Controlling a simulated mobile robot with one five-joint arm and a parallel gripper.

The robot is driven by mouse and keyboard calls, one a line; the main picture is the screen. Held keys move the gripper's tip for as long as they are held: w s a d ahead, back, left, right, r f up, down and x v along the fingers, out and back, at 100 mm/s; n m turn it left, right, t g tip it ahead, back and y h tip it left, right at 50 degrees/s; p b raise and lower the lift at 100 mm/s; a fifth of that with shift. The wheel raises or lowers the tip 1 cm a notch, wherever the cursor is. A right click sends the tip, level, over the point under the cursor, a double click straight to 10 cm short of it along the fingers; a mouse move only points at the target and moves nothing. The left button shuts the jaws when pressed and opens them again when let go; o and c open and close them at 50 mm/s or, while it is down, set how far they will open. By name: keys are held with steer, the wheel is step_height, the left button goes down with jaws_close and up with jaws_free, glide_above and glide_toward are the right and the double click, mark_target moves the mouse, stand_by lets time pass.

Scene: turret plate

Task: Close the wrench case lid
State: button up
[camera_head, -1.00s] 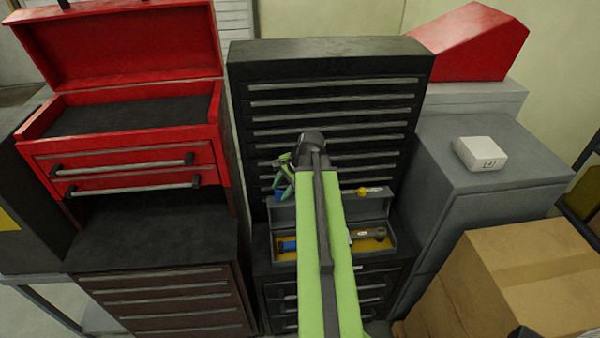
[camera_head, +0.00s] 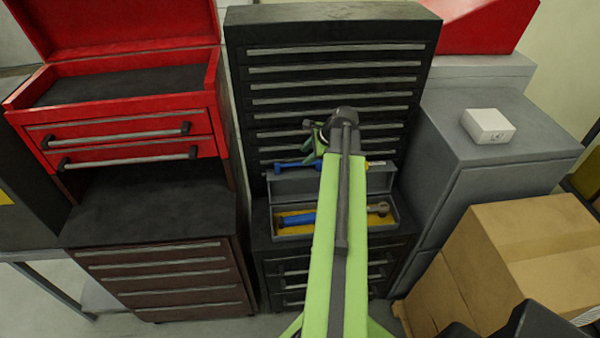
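The grey wrench case (camera_head: 290,231) sits open on the lower dark cabinet. Its lid (camera_head: 299,183) stands raised at the back. A wrench with a blue handle (camera_head: 298,219) lies on the yellow lining inside. My green arm crosses in front and hides the middle of the case and lid. My gripper (camera_head: 314,138) is beyond the lid and higher in the picture, near the black drawer front. The wrist partly hides it, and its opening is unclear. I cannot tell if it touches anything.
Another blue tool (camera_head: 285,167) shows along the lid's top edge. The black drawer cabinet (camera_head: 335,30) rises behind. A red toolbox (camera_head: 120,140) stands left, a grey cabinet (camera_head: 490,165) with a white box (camera_head: 488,125) right. Cardboard boxes (camera_head: 530,240) are at the lower right.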

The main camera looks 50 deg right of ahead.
mark_target(297, 163)
steer(key=b+x, duration=0.3)
steer(key=x, duration=0.3)
steer(key=shift+w+f+b, duration=0.1)
steer(key=shift+b, duration=0.3)
jaws_close()
stand_by(0.9)
